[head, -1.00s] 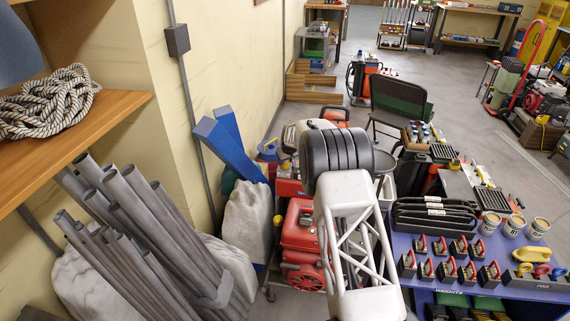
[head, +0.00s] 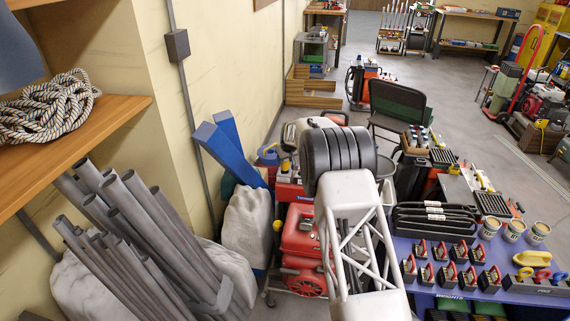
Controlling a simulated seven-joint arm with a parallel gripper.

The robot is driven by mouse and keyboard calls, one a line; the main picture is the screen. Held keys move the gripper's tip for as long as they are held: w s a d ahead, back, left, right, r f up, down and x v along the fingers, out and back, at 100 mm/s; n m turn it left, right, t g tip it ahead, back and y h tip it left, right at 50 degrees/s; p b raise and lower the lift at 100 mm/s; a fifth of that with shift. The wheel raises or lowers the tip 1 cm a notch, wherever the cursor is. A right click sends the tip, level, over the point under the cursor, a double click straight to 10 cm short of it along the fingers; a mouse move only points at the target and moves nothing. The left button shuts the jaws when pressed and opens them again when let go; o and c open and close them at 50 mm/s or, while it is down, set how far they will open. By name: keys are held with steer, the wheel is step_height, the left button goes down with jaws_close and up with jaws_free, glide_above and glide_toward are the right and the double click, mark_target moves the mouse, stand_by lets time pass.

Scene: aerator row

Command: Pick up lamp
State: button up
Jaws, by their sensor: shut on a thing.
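I cannot make out a lamp in this view. My gripper is not in view. Only my arm shows, rising from the bottom middle, with a white open-frame link and a dark ribbed joint at its top. The arm's far end is hidden behind or beyond that joint.
A blue table (head: 440,305) at right holds dark red-handled blocks (head: 456,250), cups (head: 513,231) and black trays (head: 430,217). Red machines (head: 300,245) stand behind my arm. Grey pipes (head: 150,235) and a wooden shelf with rope (head: 48,107) crowd the left. Grey floor (head: 440,100) is open beyond.

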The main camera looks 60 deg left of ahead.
steer(key=shift+s+d+r, duration=0.1)
steer(key=shift+s+d, duration=0.05)
steer(key=shift+d, duration=0.1)
steer(key=s+d+r, duration=0.1)
steer(key=s+d, duration=0.6)
steer(key=d, duration=0.6)
steer(key=shift+d+r, duration=0.2)
steer(key=shift+d, duration=0.15)
stand_by(0.6)
steer(key=w+a+r, duration=0.4)
steer(key=w+a, duration=0.4)
steer(key=w, duration=0.5)
steer(key=shift+a, duration=0.15)
steer(key=shift+f, duration=0.25)
stand_by(0.4)
steer(key=shift+f, duration=2)
